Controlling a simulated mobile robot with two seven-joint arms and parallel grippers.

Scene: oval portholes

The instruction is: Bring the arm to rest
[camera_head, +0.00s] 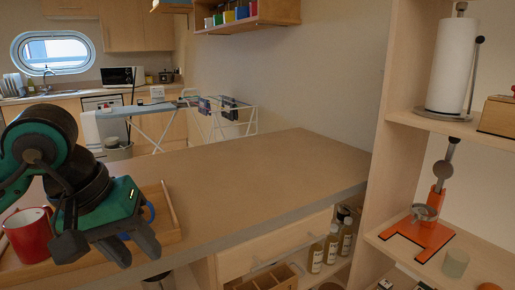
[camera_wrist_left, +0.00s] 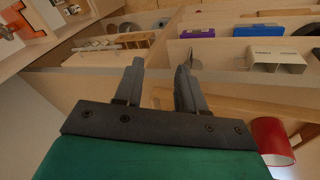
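My left arm comes in from the left in the head view, and its green and black gripper (camera_head: 137,248) hangs over the wooden tray on the counter, pointing down and to the right. In the left wrist view the two dark fingers of this gripper (camera_wrist_left: 162,64) stand apart with nothing between them, so it is open and empty. The gripper hides part of the tray and most of a blue thing (camera_head: 149,211) behind it. My right arm and gripper are not in view.
The counter (camera_head: 250,180) is bare right of the tray. A tall shelf (camera_head: 385,200) stands at the right, with bottles (camera_head: 331,248) below the counter.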

